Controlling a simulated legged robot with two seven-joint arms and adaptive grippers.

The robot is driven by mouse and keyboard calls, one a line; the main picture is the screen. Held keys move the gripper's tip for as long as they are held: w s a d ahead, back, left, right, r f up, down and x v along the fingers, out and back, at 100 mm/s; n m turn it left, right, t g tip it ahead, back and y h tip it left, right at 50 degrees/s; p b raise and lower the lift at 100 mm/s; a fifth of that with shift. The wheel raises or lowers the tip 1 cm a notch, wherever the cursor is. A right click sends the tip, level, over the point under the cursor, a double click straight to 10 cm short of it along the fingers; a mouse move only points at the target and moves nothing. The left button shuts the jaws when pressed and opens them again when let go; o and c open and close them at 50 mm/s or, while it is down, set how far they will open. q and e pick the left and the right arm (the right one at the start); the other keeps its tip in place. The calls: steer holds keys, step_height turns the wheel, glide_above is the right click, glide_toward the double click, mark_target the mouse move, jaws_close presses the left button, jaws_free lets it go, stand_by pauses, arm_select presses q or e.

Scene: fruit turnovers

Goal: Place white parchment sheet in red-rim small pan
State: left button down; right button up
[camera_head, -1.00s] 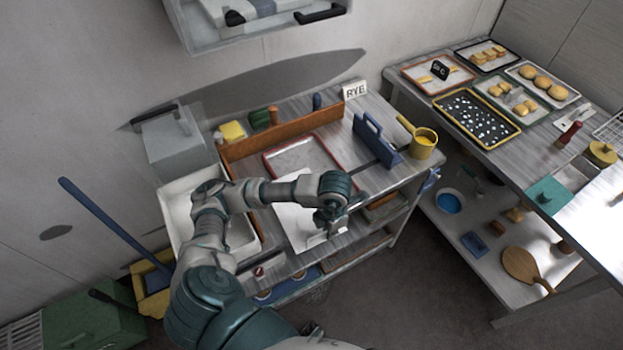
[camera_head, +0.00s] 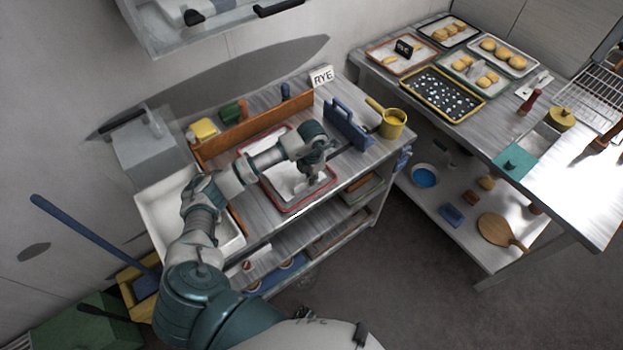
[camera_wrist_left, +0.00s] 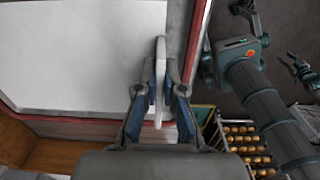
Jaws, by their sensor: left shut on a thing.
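The red-rim small pan (camera_head: 294,210) lies on the metal table, its middle partly hidden by my left arm. The white parchment sheet (camera_head: 283,181) lies over the pan's floor, within the red rim as far as I can see. In the left wrist view the sheet (camera_wrist_left: 80,55) looks flat, with the red rim (camera_wrist_left: 75,129) along its near and right sides. My left gripper (camera_head: 316,180) is low over the pan's right part, shut on an upright white edge of the sheet; its fingers (camera_wrist_left: 160,90) show this closely. Part of my right arm shows in the left wrist view, its gripper unclear.
A wooden divider (camera_head: 240,133) stands behind the pan. A blue holder (camera_head: 346,126) and a yellow pot (camera_head: 393,124) stand to its right. A white bin (camera_head: 150,205) is at the left. The table's front edge is close to the pan.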

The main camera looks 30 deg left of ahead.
arm_select(q)
steer(key=shift+f, duration=0.55)
steer(key=c, duration=1.6)
jaws_free()
step_height(320, 180, up, 12)
steer(key=shift+r+b, duration=0.1)
steer(key=shift+b, duration=0.4)
